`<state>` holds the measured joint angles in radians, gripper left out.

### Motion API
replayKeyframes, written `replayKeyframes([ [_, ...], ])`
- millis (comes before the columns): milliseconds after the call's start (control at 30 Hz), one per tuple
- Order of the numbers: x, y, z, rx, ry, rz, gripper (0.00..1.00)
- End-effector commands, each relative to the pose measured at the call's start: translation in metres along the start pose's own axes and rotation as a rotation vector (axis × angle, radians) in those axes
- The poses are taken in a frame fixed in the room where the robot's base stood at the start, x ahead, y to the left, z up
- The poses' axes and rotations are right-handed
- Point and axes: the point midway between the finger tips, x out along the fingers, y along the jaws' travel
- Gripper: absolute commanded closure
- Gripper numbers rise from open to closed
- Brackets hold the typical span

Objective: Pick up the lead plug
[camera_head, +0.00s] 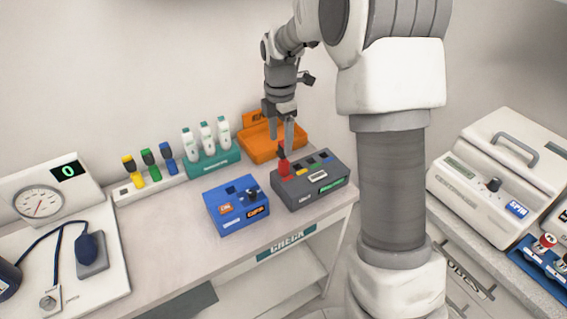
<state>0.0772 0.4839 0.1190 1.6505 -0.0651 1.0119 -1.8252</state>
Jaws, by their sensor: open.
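A red plug (284,168) with a dark top stands upright at the left end of the dark grey box (312,189). A yellow plug (132,175), a green plug (150,167) and a blue plug (168,159) stand in the white rack (125,194) at the left. I cannot tell from the picture which one is called the lead plug. My gripper (280,143) points down, open and empty, with its fingers just above the red plug. Whether a finger touches its top is too small to tell.
A blue box (229,218) sits close left of the grey box. An orange tray (262,148) and a teal rack (213,164) of white bottles stand behind. A gauge (40,202) is at far left. Bare white tabletop (165,245) lies in front.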

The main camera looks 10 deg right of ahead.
Motion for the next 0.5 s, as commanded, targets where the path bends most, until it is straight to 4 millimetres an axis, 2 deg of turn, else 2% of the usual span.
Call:
replayKeyframes([
  [100,0.02,-0.001,0.0,0.001,0.0,-0.002,0.26],
  [367,0.039,-0.002,0.001,0.001,0.001,-0.002,0.26],
  [500,0.059,-0.008,0.003,0.002,0.001,-0.003,0.26],
])
